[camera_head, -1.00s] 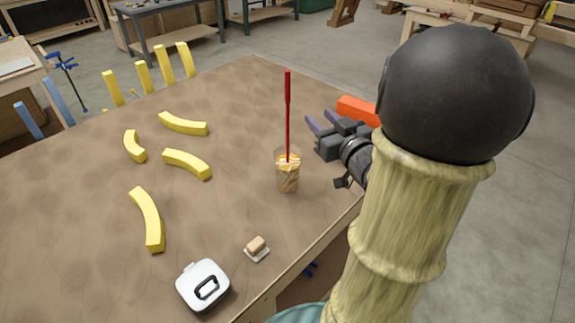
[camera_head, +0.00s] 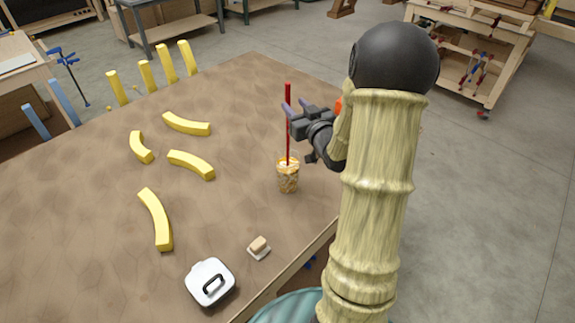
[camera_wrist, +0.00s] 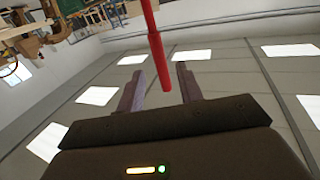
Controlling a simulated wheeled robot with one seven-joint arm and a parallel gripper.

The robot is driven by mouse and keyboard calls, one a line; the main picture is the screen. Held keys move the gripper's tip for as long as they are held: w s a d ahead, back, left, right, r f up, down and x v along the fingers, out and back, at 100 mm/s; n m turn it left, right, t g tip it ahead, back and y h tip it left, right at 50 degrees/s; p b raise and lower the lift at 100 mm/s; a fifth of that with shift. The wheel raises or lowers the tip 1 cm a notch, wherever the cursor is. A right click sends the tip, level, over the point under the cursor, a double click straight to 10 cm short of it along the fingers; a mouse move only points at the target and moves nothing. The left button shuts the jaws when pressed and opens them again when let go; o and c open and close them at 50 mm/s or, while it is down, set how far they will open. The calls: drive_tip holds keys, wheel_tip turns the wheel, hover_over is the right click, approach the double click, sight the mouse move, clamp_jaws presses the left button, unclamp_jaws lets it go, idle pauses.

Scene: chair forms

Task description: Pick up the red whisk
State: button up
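The red whisk (camera_head: 288,92) stands upright in a clear cup (camera_head: 288,180) with tan and orange contents near the table's right edge. Only its long red handle shows; its lower part is hidden in the cup. My gripper (camera_head: 294,107) is at the upper part of the handle, coming from the right. In the wrist view, my gripper (camera_wrist: 160,88) has its two fingers apart. The end of the red whisk's handle (camera_wrist: 158,55) shows between them, with gaps on both sides. I cannot tell exactly how deep it lies between the fingers.
Several yellow curved blocks (camera_head: 155,218) lie on the left of the brown table (camera_head: 90,240). A white lidded box (camera_head: 208,284) and a small tan block on a white base (camera_head: 259,247) are at the front. An orange thing (camera_head: 338,106) is mostly hidden behind my arm.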

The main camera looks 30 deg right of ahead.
sight(289, 101)
idle(0.3)
drive_tip(key=w+p, duration=0.3)
drive_tip(key=w, duration=0.1)
drive_tip(key=shift+w+p, duration=0.35)
drive_tip(key=shift+w+f, duration=0.1)
drive_tip(key=shift+w, duration=0.15)
drive_tip(key=shift+a, duration=0.1)
clamp_jaws()
